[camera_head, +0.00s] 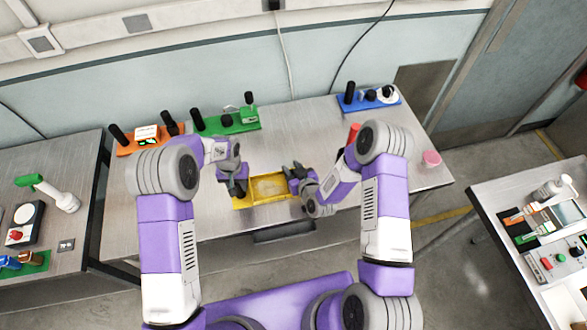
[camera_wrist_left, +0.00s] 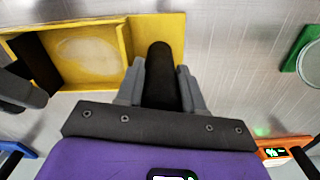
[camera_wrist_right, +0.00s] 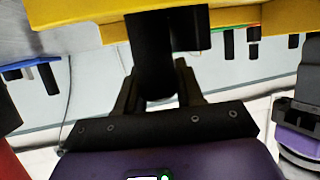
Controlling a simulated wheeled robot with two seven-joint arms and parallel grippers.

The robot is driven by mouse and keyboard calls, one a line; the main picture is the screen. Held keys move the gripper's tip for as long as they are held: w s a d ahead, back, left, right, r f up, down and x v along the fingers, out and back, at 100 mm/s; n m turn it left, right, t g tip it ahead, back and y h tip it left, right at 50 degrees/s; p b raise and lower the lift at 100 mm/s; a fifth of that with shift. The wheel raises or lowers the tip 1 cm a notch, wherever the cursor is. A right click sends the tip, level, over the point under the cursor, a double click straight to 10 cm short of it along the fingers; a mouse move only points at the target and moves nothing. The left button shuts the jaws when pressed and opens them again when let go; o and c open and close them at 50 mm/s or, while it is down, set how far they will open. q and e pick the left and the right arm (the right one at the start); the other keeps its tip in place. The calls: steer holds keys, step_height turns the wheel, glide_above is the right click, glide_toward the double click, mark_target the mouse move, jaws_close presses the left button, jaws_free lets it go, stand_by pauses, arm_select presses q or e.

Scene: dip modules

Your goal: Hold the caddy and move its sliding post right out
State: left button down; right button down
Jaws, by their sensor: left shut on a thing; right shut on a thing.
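The yellow caddy (camera_head: 268,187) lies near the table's front edge, between my grippers; it shows as an open tray in the left wrist view (camera_wrist_left: 92,52). My left gripper (camera_head: 237,188) is shut on a black rounded post (camera_wrist_left: 160,68) at the caddy's plain end. My right gripper (camera_head: 290,173) is at the right end, shut on another black post (camera_wrist_right: 153,50). In the right wrist view that post stands against the caddy's yellow edge (camera_wrist_right: 70,12). A black piece (camera_wrist_left: 38,62) shows in the caddy's far end. Both held posts are largely hidden in the head view.
An orange module (camera_head: 150,138), a green module (camera_head: 232,122) and a blue module (camera_head: 370,103) stand along the table's back. A red cylinder (camera_head: 354,132) is behind my right arm. A pink round thing (camera_head: 431,158) lies at the right. The middle of the table behind the caddy is clear.

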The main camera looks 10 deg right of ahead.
steer(key=c, duration=0.8)
jaws_free()
steer(key=shift+a, duration=0.1)
steer(key=shift+s, duration=0.1)
steer(key=v, duration=1.2)
arm_select(q)
steer(key=c, duration=0.6)
jaws_free()
steer(key=shift+r, duration=0.1)
steer(key=shift+r+p, duration=1.9)
steer(key=shift+r, duration=1.75)
arm_select(e)
steer(key=shift+r, duration=1.85)
arm_select(q)
steer(key=shift+r, duration=0.1)
arm_select(e)
steer(key=shift+r, duration=0.1)
